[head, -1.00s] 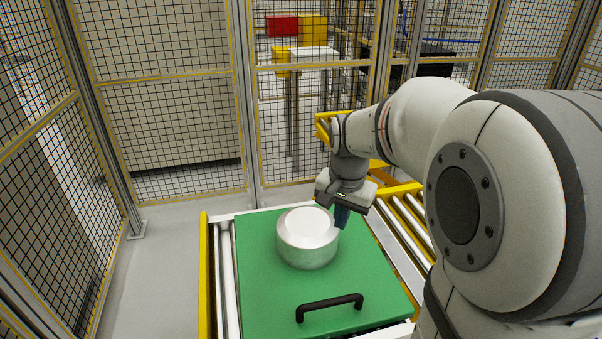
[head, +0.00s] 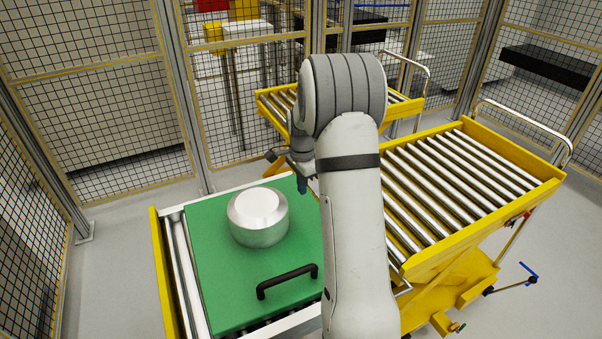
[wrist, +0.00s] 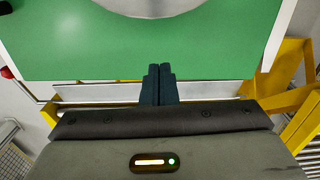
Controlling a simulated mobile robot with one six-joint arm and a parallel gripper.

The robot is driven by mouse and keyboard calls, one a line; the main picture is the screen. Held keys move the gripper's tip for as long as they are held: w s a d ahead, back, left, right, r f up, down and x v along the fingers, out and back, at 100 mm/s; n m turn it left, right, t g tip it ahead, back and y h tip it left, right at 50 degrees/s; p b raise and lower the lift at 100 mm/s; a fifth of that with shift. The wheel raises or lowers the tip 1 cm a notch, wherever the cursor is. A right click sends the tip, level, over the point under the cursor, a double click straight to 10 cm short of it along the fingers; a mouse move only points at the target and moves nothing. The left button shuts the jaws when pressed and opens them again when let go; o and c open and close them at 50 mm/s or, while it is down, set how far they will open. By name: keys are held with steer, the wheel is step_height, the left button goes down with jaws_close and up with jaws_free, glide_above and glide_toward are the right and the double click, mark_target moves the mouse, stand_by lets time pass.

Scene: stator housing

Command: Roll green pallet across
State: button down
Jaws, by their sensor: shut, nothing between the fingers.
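The green pallet (head: 220,285) lies flat on a roller conveyor at the left. It has a black bar handle (head: 287,281) near its front edge. A silver cylindrical housing (head: 258,222) stands upright on the pallet. My gripper (head: 302,185) is just right of the housing, over the pallet's right edge, partly behind my arm. In the wrist view my gripper (wrist: 159,72) shows its dark blue fingers together and empty. The green pallet (wrist: 160,50) is below them there, and the housing's rim (wrist: 150,8) is at the top. Contact with the pallet cannot be told.
A yellow roller cart (head: 460,175) with a metal push bar stands to the right, its rollers bare. Another yellow roller table (head: 275,104) is behind my arm. Mesh fencing (head: 95,110) closes the left and back. Open floor (head: 110,270) lies left of the conveyor.

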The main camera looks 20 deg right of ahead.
step_height(320, 180, down, 4)
steer(key=shift+r, duration=0.15)
steer(key=a, duration=0.2)
steer(key=p, duration=0.1)
steer(key=shift+s+a+r, duration=0.15)
steer(key=shift+a+r, duration=0.1)
steer(key=shift+a, duration=0.75)
steer(key=shift+f, duration=0.1)
